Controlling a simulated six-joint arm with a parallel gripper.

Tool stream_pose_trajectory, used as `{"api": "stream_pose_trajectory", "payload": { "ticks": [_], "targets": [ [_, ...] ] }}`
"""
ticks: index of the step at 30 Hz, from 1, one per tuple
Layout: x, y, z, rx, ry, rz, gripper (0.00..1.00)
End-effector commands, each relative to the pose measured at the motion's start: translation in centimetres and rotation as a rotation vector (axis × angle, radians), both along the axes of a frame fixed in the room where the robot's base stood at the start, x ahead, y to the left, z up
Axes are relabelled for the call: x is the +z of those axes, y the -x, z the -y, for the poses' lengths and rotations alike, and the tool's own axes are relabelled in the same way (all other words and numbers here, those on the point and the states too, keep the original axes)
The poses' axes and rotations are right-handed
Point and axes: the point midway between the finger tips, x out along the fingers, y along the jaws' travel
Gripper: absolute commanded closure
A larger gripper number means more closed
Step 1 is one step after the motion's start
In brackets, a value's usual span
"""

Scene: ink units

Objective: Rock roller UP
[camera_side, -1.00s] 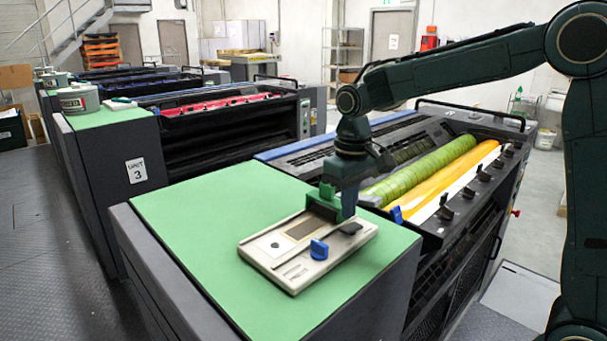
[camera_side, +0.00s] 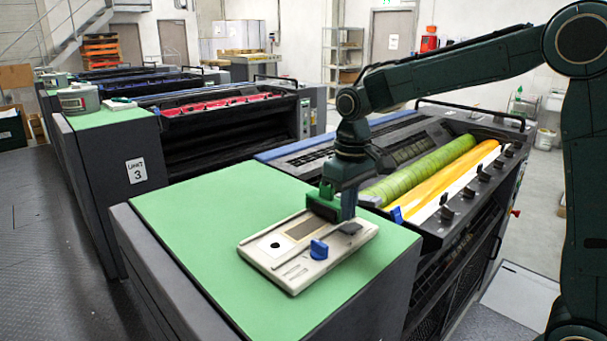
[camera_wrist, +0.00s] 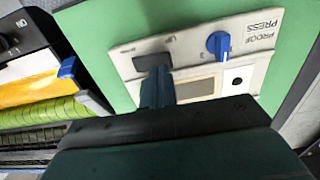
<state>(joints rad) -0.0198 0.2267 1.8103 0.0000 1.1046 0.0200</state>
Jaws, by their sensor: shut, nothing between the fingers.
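The proof press panel (camera_side: 300,278) is a cream plate on the green top. In the wrist view the panel (camera_wrist: 262,72) shows upside-down PROOF PRESS lettering. A black rocker (camera_side: 350,228) is at its right end; it also shows in the wrist view (camera_wrist: 152,61). Which way it is tilted I cannot tell. My gripper (camera_side: 349,212) is shut and empty, pointing down right behind the rocker. In the wrist view my gripper's fingertips (camera_wrist: 156,72) come up to the rocker's edge; contact is unclear. The fingers hide part of the panel.
A blue knob (camera_side: 319,249) stands up near the rocker. The panel also has a tan window (camera_side: 305,229) and a black dot (camera_side: 276,245). Green and yellow rollers (camera_side: 450,180) lie in the press at right. The green top (camera_side: 200,225) is clear at left.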

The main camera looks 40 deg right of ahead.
Motion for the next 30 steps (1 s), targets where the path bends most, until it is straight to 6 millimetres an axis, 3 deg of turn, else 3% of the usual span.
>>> {"api": "stream_pose_trajectory", "payload": {
  "ticks": [30],
  "targets": [
    [-1.1, 0.0, 0.0, 0.0, 0.0, 0.0, 1.0]
  ]
}}
